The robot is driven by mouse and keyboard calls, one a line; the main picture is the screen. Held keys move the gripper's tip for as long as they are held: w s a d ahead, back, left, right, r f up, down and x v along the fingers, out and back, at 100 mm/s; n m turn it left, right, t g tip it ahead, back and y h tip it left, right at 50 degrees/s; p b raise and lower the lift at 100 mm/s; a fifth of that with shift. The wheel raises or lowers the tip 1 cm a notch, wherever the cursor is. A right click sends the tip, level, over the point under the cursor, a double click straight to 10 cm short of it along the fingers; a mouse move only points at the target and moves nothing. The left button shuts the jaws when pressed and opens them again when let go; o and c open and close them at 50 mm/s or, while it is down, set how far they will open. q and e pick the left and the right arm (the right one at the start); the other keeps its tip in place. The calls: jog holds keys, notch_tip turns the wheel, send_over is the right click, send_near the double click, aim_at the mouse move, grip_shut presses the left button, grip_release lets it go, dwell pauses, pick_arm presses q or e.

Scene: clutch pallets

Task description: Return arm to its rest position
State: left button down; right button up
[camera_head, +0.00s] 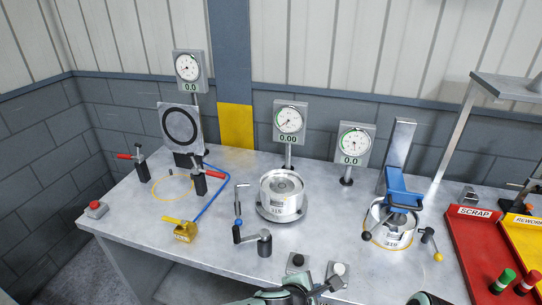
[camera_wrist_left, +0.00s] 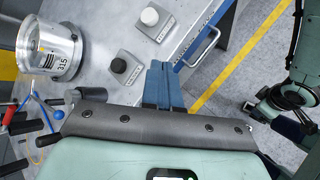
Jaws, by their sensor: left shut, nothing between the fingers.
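My left gripper (camera_wrist_left: 160,84) shows in the left wrist view with its blue fingers together and nothing between them. It is near the front edge of the grey metal workbench (camera_wrist_left: 195,30), beside two push-button boxes. In the head view my left arm (camera_head: 285,293) enters at the bottom edge, in front of the bench, with the gripper end low near the buttons. A small part of my right arm (camera_head: 424,299) shows at the bottom of the head view.
The black button (camera_head: 297,260) and white button (camera_head: 338,269) are close to my left gripper. Red (camera_head: 482,246) and yellow trays are at right.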

pick_arm(q)
jog(key=s+a+f+m+g+y, duration=0.1)
jog(key=a+f+m+y, duration=0.15)
jog(key=a+f, duration=0.5)
jog(key=s+a+f+m+g+y, duration=0.1)
jog(key=a+f+m, duration=0.25)
jog(key=f, duration=0.65)
jog(key=s+a+f+m+g+y, duration=0.1)
jog(key=a+f+m+g, duration=0.1)
jog(key=a+f, duration=0.6)
jog(key=s+a+f+m+g+h, duration=0.1)
jog(key=s+f+m, duration=0.2)
jog(key=s+f, duration=0.3)
jog(key=s+a+f+m+g+h, duration=0.1)
jog(key=s+a+f+m+g, duration=0.1)
jog(key=s+f+m, duration=0.2)
jog(key=s+f, duration=0.3)
jog(key=s, duration=0.5)
jog(key=shift+a+f+g, duration=0.25)
jog(key=shift+g, duration=0.05)
pick_arm(e)
jog(key=shift+s+a, duration=0.15)
jog(key=shift+s, duration=0.05)
